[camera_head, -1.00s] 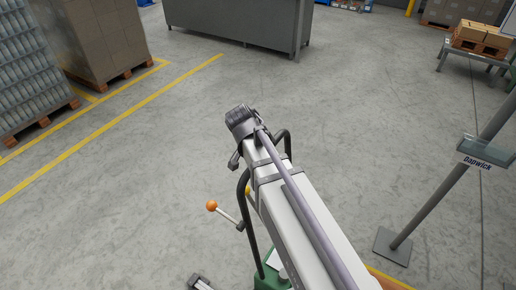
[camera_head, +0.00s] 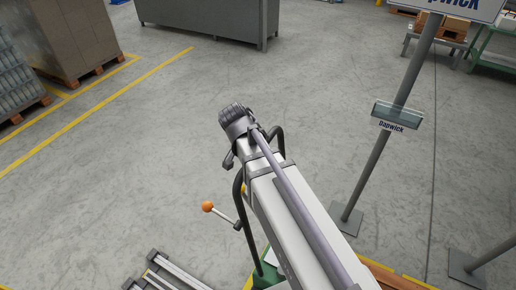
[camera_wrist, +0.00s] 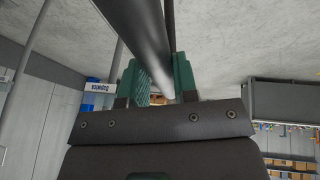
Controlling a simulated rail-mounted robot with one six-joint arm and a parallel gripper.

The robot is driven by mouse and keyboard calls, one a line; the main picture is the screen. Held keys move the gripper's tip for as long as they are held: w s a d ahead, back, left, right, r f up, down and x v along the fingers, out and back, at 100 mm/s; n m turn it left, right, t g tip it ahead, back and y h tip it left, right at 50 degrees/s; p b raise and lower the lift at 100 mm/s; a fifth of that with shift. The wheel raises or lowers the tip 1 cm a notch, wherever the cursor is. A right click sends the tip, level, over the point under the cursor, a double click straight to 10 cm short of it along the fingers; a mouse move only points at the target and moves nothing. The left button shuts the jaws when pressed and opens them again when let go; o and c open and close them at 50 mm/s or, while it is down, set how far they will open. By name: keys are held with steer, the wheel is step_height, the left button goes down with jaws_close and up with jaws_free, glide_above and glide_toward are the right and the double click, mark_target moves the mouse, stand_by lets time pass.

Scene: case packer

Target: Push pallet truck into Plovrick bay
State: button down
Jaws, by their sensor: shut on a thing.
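The pallet truck shows in the head view by its black looped handle (camera_head: 240,200), an orange-knobbed lever (camera_head: 207,207) and part of its green body (camera_head: 268,268). My arm covers much of it. In the wrist view the green fingers of my gripper (camera_wrist: 162,80) are shut on the dark handle bar (camera_wrist: 142,35), which runs between them. The gripper's fingers are hidden behind my arm in the head view. No sign reading Plovrick is in view.
Loaded pallets (camera_head: 75,40) stand at upper left by yellow floor lines. A grey cabinet (camera_head: 195,15) is at the back. Grey metal bars (camera_head: 150,275) lie at bottom left. The middle floor is clear.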

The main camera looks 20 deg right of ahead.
steer(key=shift+w+a, duration=0.15)
steer(key=shift+w, duration=0.1)
steer(key=c, duration=0.9)
jaws_free()
steer(key=shift+s, duration=0.15)
steer(key=shift+r, duration=0.15)
steer(key=p+v, duration=0.9)
steer(key=v, duration=0.1)
steer(key=shift+s+a+r+p, duration=0.1)
steer(key=shift+r+p, duration=0.15)
steer(key=shift+p, duration=0.15)
